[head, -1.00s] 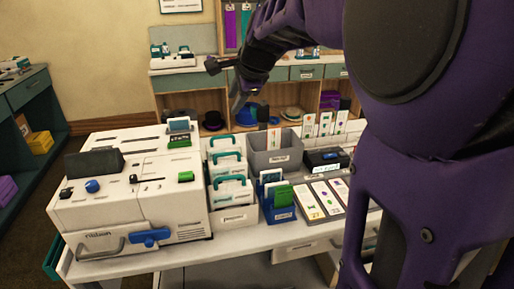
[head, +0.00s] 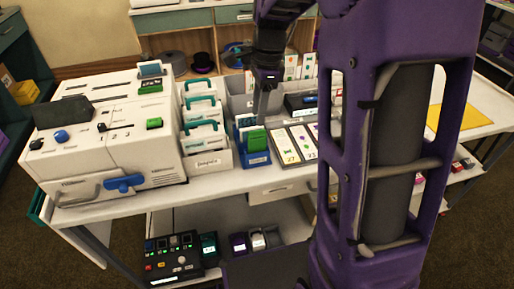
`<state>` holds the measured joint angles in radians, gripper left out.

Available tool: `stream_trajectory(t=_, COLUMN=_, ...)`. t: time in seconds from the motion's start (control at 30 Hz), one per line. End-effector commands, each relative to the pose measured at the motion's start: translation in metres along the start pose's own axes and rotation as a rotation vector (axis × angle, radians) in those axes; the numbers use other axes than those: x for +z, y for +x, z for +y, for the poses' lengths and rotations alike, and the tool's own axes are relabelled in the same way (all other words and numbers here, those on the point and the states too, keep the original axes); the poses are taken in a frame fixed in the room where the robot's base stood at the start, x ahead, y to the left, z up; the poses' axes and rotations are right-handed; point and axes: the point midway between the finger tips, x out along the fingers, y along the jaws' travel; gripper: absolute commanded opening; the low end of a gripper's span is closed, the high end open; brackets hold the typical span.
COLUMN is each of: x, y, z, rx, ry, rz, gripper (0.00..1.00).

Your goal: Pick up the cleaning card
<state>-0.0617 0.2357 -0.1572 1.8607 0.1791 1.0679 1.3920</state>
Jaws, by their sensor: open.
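A small blue holder (head: 257,159) stands on the white table in the head view, with a green card (head: 255,141) upright in it and another card partly showing behind. I cannot read a label that tells whether one of these is the cleaning card. My gripper (head: 261,112) points down just above and behind the blue holder. It is open, seen nearly edge-on, and I see nothing held between its fingers. The fingertips partly cover the things behind the holder.
A large white machine (head: 105,155) stands left. A bin of white cases with teal handles (head: 207,160) is beside the holder. A grey bin (head: 236,104), a dark box (head: 298,104) and a tray of flat cards (head: 286,151) are close by. My arm hides the table's right part.

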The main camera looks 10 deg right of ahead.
Motion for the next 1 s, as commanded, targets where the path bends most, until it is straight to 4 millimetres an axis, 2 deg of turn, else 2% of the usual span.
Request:
stream_trajectory(t=0.03, x=0.000, y=0.014, z=0.001, rx=0.004, ry=0.000, rz=0.000, gripper=0.41)
stream_trajectory(t=0.13, x=0.000, y=0.031, z=0.001, rx=0.002, ry=0.000, rz=0.000, gripper=0.41)
stream_trajectory(t=0.43, x=-0.001, y=0.055, z=0.001, rx=0.000, ry=-0.001, rz=0.000, gripper=0.41)
stream_trajectory(t=0.7, x=-0.003, y=0.094, z=0.005, rx=0.001, ry=-0.001, rz=0.000, gripper=0.41)
stream_trajectory(t=1.0, x=-0.003, y=0.101, z=0.004, rx=-0.002, ry=-0.001, rz=0.001, gripper=0.41)
